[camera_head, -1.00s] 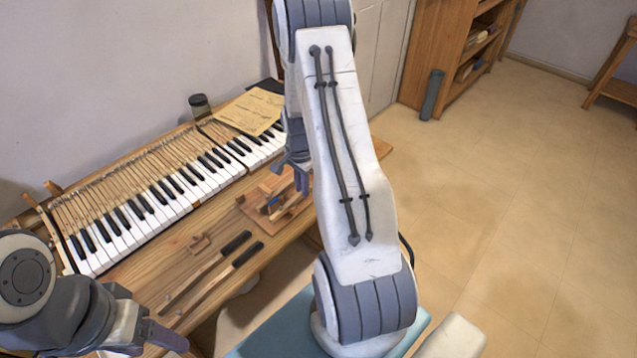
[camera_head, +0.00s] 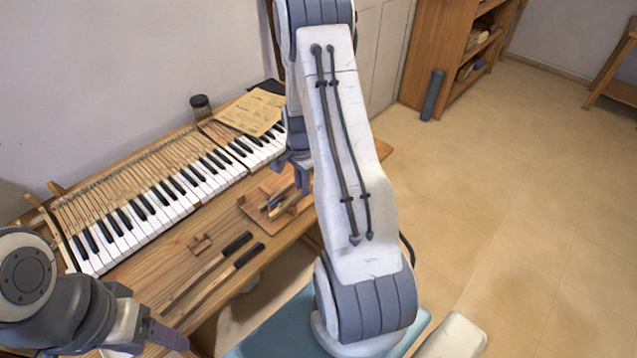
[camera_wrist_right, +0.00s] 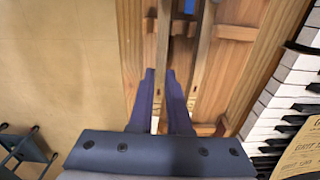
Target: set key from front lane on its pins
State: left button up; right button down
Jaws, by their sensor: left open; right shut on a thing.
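My right gripper (camera_wrist_right: 167,105) is shut on a slim pale wooden key (camera_wrist_right: 163,45) at a wooden rack (camera_wrist_right: 237,33); the head view shows this rack (camera_head: 250,208) at the bench's front edge. A second slim wooden strip (camera_wrist_right: 201,60) lies beside the held one. In the head view my arm partly hides the right gripper (camera_head: 303,180). Two long keys with black ends, a rear one (camera_head: 237,243) and a front one (camera_head: 248,255), lie on the bench. My left gripper (camera_head: 170,338) is open and empty at the lower left. The pins under the held key are hidden.
The keyboard (camera_head: 150,210) runs along the back of the bench (camera_head: 165,262). A printed sheet (camera_head: 250,112) and a dark jar (camera_head: 200,105) are at its far end. A small wooden block (camera_head: 200,243) lies in front of the keys. Floor is open at right.

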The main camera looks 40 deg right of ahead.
jog(key=shift+s+r+p, duration=0.1)
jog(key=shift+r+p, duration=0.85)
jog(key=shift+r, duration=0.4)
jog(key=shift+r, duration=0.1)
notch_tip(320, 180, up, 5)
jog(key=p, duration=0.4)
jog(key=shift+f, duration=0.2)
jog(key=s+a+f+n, duration=0.1)
jog(key=s+a+n, duration=0.1)
jog(key=a+n, duration=1.5)
jog(key=a, duration=0.2)
jog(key=shift+s+a, duration=0.15)
jog(key=shift+a, duration=0.15)
